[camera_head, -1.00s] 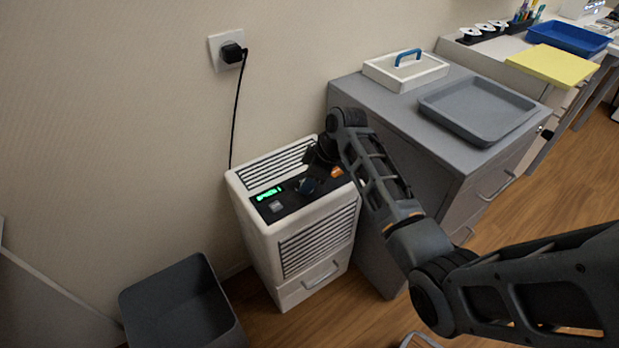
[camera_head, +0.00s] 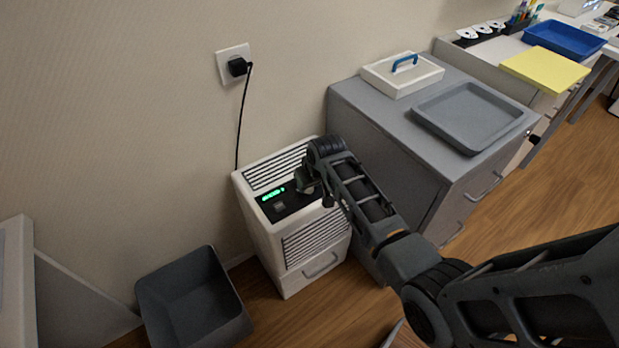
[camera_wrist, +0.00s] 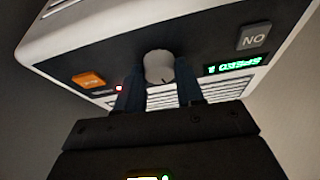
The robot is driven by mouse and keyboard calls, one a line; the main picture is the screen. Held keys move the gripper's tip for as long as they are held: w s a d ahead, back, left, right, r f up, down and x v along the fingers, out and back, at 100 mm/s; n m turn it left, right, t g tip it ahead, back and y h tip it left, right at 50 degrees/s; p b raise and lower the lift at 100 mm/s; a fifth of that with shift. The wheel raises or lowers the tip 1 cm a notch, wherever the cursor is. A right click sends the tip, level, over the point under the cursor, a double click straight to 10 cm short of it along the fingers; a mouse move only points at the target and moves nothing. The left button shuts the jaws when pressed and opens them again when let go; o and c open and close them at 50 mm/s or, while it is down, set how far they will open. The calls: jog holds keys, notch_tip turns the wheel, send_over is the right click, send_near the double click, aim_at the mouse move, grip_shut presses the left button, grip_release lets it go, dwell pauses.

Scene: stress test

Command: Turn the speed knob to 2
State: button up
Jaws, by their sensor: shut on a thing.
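The speed knob (camera_wrist: 159,67) is a round pale-grey knob with a small dark mark on its face, on the dark control panel (camera_wrist: 205,50) of a white machine (camera_head: 262,222). My gripper (camera_wrist: 160,84) has its two dark fingers on either side of the knob, shut on it. In the head view my gripper (camera_head: 306,184) is over the panel and hides the knob. A green lit display (camera_head: 272,196) on the panel also shows upside down in the wrist view (camera_wrist: 232,66); it reads SPEED with a last character I cannot read surely.
The wrist view shows a grey ON button (camera_wrist: 254,38) and an orange button (camera_wrist: 89,80) on the panel. A grey cabinet (camera_head: 385,130) stands right beside the machine. A dark bin (camera_head: 193,300) is on the floor at left. A cord runs to a wall plug (camera_head: 238,66).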

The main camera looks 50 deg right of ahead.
jog(key=shift+m+h+p, duration=0.3)
jog(key=shift+m+p, duration=0.05)
jog(key=shift+m, duration=0.45)
jog(key=o, duration=1)
jog(key=p+v, duration=0.1)
jog(key=v, duration=0.6)
jog(key=shift+a+r, duration=0.2)
jog(key=shift+r, duration=0.2)
